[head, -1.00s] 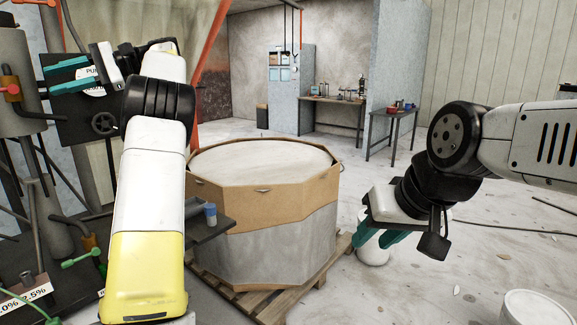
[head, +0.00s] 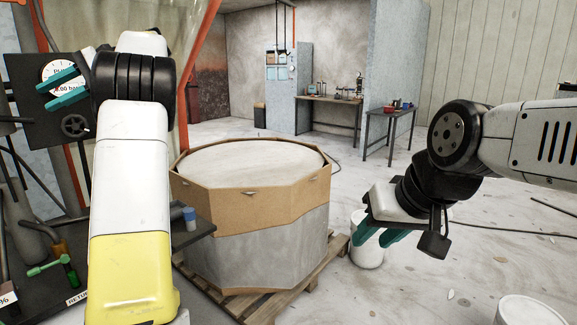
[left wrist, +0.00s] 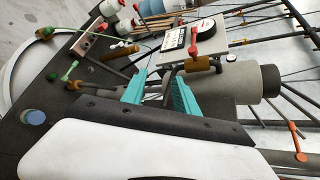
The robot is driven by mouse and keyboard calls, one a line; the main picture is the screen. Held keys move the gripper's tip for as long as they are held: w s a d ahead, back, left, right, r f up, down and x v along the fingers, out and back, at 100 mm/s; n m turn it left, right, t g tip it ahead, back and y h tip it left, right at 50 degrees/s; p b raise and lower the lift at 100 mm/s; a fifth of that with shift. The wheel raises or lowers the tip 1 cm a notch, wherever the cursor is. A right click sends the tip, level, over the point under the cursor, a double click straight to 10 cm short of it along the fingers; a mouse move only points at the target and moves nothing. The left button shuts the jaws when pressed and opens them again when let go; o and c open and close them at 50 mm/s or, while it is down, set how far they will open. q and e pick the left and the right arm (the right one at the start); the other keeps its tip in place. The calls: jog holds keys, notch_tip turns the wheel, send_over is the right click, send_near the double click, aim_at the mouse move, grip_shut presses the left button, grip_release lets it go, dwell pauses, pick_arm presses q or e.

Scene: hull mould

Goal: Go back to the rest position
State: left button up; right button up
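My left gripper (head: 63,88) is raised at the left of the head view, in front of a dark panel with a round dial. Its two teal fingers are apart. The left wrist view shows the same fingers (left wrist: 158,92) apart with no object clasped; dark pipes pass behind them. My right gripper (head: 379,236) hangs at the right of the head view, pointing down, its teal fingers apart and empty. A white bucket (head: 366,258) on the floor is partly hidden behind it.
A large octagonal drum (head: 262,240) with a tan collar stands on a wooden pallet (head: 315,272). The dark panel (head: 32,115) and pipework are close on the left. A small blue-lidded cup (head: 190,218) sits on a dark shelf. Floor on the right is mostly clear.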

pick_arm(q)
jog(key=s+d+f+m+t+h, duration=0.1)
jog(key=s+d+f+t+h, duration=0.3)
jog(key=d+f+t+h, duration=0.45)
jog(key=s+d+f+t+h, duration=0.1)
jog(key=s+d+f, duration=0.3)
jog(key=d, duration=0.6)
jog(key=s+d+f+t+h, duration=0.1)
jog(key=s+d+f, duration=0.4)
jog(key=d, duration=0.6)
jog(key=s+d+f+n+t+h, duration=0.1)
jog(key=s+d+f, duration=0.4)
jog(key=d, duration=0.5)
jog(key=shift+s+d+f+t+h, duration=0.15)
jog(key=shift+s+d+t+h, duration=0.25)
jog(key=shift+h, duration=0.85)
jog(key=shift+a, duration=0.25)
